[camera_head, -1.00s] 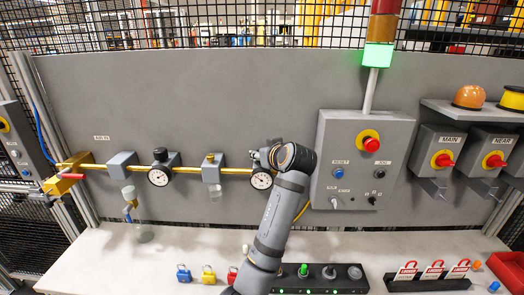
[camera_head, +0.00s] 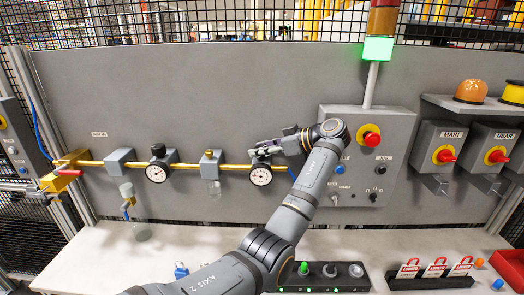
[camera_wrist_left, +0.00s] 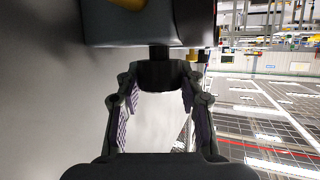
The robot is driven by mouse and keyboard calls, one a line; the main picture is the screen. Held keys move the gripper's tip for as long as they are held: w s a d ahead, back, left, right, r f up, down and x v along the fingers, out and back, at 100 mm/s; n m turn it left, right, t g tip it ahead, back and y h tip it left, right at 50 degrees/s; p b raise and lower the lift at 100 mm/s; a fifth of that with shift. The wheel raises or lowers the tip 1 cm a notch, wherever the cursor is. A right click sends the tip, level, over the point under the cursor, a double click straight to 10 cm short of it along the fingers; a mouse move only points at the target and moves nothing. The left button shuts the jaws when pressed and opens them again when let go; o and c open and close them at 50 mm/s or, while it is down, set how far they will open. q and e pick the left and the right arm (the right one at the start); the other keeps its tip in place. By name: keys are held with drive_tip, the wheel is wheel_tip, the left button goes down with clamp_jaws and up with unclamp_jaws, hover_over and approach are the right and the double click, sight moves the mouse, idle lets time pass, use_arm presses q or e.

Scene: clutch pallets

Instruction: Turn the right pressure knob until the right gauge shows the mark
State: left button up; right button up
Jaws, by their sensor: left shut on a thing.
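The right gauge (camera_head: 261,175) is a small white dial with a black rim on the brass pipe (camera_head: 235,167). Its needle and mark are too small to read. My left gripper (camera_head: 259,148) is just above this gauge, reaching in from the right. In the left wrist view, the gripper (camera_wrist_left: 160,80) has its two fingers on either side of the black right pressure knob (camera_wrist_left: 160,68), shut on it, under a dark regulator block (camera_wrist_left: 125,25). In the head view the fingers largely hide this knob. My right gripper is not in view.
The left gauge (camera_head: 157,173) and its black knob (camera_head: 158,150) sit further left on the pipe. A grey control box (camera_head: 350,125) with a red button stands right of my wrist.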

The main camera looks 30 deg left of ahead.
use_arm(q)
drive_tip(key=shift+n+g, duration=0.3)
drive_tip(key=shift+g, duration=0.1)
drive_tip(key=o, duration=1.2)
drive_tip(key=shift+a, duration=0.1)
wheel_tip(320, 180, up, 10)
